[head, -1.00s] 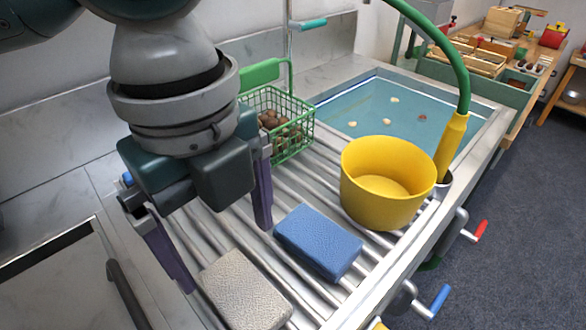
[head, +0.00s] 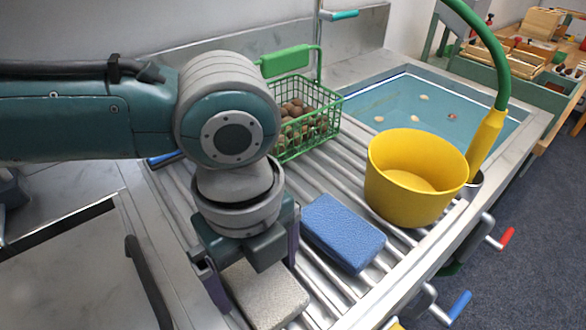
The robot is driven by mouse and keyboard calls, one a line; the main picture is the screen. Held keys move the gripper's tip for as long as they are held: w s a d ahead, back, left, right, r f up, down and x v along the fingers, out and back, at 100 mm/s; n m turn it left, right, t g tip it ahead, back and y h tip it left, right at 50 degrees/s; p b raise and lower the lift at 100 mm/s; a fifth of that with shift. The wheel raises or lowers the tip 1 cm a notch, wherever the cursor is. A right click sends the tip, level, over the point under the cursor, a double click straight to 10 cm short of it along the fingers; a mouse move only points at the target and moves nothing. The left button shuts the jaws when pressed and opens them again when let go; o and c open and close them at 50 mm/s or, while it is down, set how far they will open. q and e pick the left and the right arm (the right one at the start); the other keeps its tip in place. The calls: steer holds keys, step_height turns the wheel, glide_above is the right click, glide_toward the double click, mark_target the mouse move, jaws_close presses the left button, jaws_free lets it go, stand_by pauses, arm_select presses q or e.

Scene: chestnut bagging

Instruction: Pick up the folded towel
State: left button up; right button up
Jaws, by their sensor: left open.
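A flat grey-beige textured slab (head: 270,301), which looks like the folded towel, lies on the metal roller rack at the bottom of the head view. A blue textured slab (head: 343,233) lies just right of it, apart from it. My left gripper (head: 256,287) points down over the grey slab and is open, one finger on its left side and one near its upper right side. The gripper body hides the slab's back part, and I cannot tell whether the fingers touch it. My right gripper is not in view.
A yellow bucket (head: 414,190) stands right of the blue slab. A green wire basket (head: 333,124) of brown chestnuts stands behind. A water basin (head: 405,98) lies at the back, with a green hose (head: 497,60) beside it. Crank handles stick out at the front right edge.

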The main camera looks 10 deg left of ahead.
arm_select(q)
steer(key=c, duration=1.3)
step_height(320, 180, up, 20)
steer(key=p, duration=0.3)
steer(key=w+a+r+n+p, duration=0.15)
steer(key=a+r+n, duration=0.4)
steer(key=n, duration=0.75)
steer(key=a+r+n+p, duration=0.2)
steer(key=r+n+p, duration=0.1)
steer(key=r+n, duration=0.75)
steer(key=s+r+p, duration=0.2)
steer(key=r+p, duration=0.9)
steer(key=p, duration=0.1)
steer(key=s+r+n+p, duration=0.1)
steer(key=r+p, duration=1)
steer(key=p, duration=0.2)
steer(key=s+r+n+p, duration=0.1)
steer(key=s+r+p, duration=0.1)
steer(key=r+p, duration=1)
steer(key=shift+s+r+p, duration=0.1)
steer(key=shift+s+p, duration=0.25)
steer(key=shift+p, duration=0.15)
